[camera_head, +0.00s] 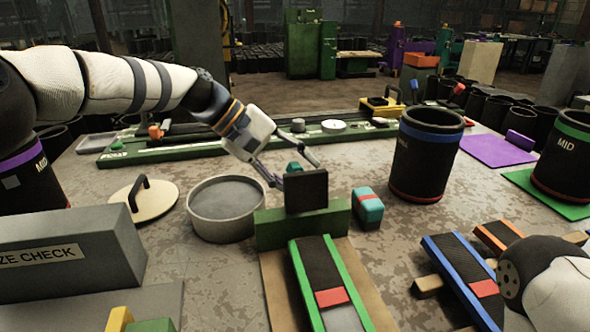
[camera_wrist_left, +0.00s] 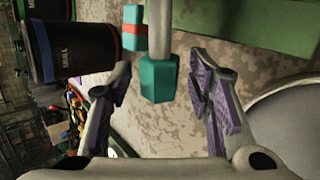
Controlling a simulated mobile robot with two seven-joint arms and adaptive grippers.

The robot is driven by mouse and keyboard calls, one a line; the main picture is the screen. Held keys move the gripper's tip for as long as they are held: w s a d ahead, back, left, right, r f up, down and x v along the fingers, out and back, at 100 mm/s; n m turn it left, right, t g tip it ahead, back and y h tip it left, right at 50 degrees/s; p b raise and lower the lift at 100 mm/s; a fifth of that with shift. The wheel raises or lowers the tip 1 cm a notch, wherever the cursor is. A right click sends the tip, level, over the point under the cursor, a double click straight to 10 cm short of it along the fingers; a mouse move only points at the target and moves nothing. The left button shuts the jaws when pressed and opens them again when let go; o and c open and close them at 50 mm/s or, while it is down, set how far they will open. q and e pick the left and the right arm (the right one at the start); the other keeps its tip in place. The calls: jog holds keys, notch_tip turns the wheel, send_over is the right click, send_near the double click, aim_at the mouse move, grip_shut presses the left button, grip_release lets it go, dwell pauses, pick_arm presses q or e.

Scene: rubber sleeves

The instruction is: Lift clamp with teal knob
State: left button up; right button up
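The clamp's teal knob (camera_head: 293,168) shows just behind a dark upright plate (camera_head: 307,190) on a green block (camera_head: 285,228). In the left wrist view the teal knob (camera_wrist_left: 158,80) sits at the end of a pale metal rod (camera_wrist_left: 160,22). My left gripper (camera_head: 296,173) reaches in from the left, with its fingers spread around the knob. In the left wrist view my left gripper (camera_wrist_left: 161,88) is open, its purple pads on either side of the knob with gaps. Most of the clamp is hidden by the plate. Only part of my right arm shows; its gripper is out of view.
A teal box with a red band (camera_head: 368,208) stands right of the green block. A round grey dish (camera_head: 222,224) and a handled lid (camera_head: 152,203) lie to the left. A blue-banded black sleeve (camera_head: 424,160) stands to the right. Strapped ramps (camera_head: 308,268) lie in front.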

pick_arm(q)
jog(key=v, duration=1.2)
